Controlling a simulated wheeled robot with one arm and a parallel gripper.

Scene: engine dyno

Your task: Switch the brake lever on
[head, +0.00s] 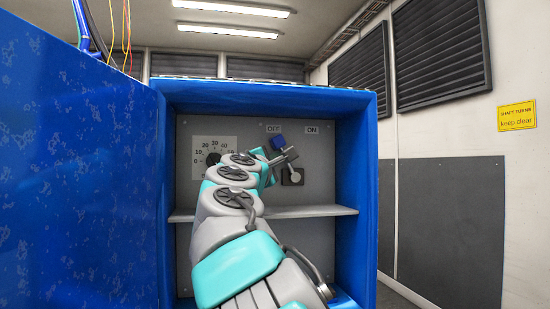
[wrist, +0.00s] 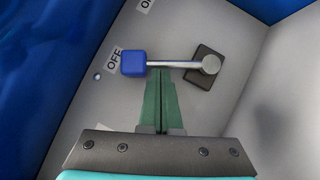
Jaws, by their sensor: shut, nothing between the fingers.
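The brake lever has a blue knob (wrist: 133,63) on a metal rod, which runs to a round pivot on a dark square plate (wrist: 206,76). In the head view the blue knob (head: 277,141) is tilted up and left, just under the OFF label (head: 273,128). The ON label (head: 312,128) is to its right. My gripper (wrist: 161,71) is shut and empty. In the wrist view its green fingertips are at the rod's lower side, between knob and pivot. I cannot tell whether they touch it. My arm hides part of the lever in the head view.
The lever is inside a blue cabinet (head: 368,190) with a grey back panel. A shelf (head: 310,211) crosses below it. A blue door (head: 80,180) stands open at left. Side walls limit room around my gripper.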

